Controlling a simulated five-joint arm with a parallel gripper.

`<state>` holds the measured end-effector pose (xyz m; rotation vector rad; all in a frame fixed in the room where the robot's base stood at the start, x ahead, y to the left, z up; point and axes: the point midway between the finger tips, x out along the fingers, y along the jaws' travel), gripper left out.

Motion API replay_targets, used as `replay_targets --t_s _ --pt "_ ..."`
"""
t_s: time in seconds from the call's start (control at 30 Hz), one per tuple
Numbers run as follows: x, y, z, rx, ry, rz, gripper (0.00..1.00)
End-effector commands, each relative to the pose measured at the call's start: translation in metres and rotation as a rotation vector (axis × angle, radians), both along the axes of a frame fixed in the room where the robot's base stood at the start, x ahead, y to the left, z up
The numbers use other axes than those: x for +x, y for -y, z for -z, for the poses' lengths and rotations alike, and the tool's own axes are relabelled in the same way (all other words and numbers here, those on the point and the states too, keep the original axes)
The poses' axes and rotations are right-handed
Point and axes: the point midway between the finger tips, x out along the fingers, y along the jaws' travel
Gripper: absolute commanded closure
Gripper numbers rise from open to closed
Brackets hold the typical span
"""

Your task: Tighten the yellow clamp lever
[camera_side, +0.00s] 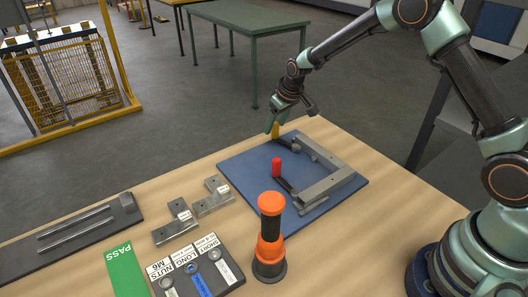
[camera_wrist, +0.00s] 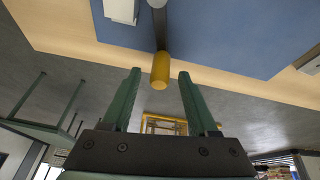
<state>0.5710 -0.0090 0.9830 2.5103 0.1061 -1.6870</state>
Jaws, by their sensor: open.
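The yellow clamp lever (camera_side: 276,132) is at the far corner of the blue plate. In the wrist view its yellow grip (camera_wrist: 160,70) is on a grey rod, just ahead of and between my fingertips. My gripper (camera_side: 271,124) is right at the yellow lever in the side view and partly covers it. In the wrist view my gripper (camera_wrist: 158,74) is open, with a gap on each side of the yellow grip. The red clamp lever (camera_side: 277,167) stands nearer the camera on the blue plate (camera_side: 245,172). The grey frame (camera_side: 325,184) lies on the plate.
An orange and black tool (camera_side: 270,235) stands upright in front of the plate. Metal brackets (camera_side: 212,199), a labelled bin block (camera_side: 195,268), a green PASS card (camera_side: 126,268) and a dark tray with rods (camera_side: 75,232) lie to the left. Bare wood borders the plate.

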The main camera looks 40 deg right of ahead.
Motion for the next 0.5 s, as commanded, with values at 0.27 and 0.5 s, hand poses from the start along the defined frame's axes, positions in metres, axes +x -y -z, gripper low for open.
replay_targets --t_s 0.27,0.5 --pt "-0.017 0.0 -0.046 0.0 0.004 0.0 0.4" --pt "-0.034 0.0 -0.083 0.0 0.002 0.0 0.4"
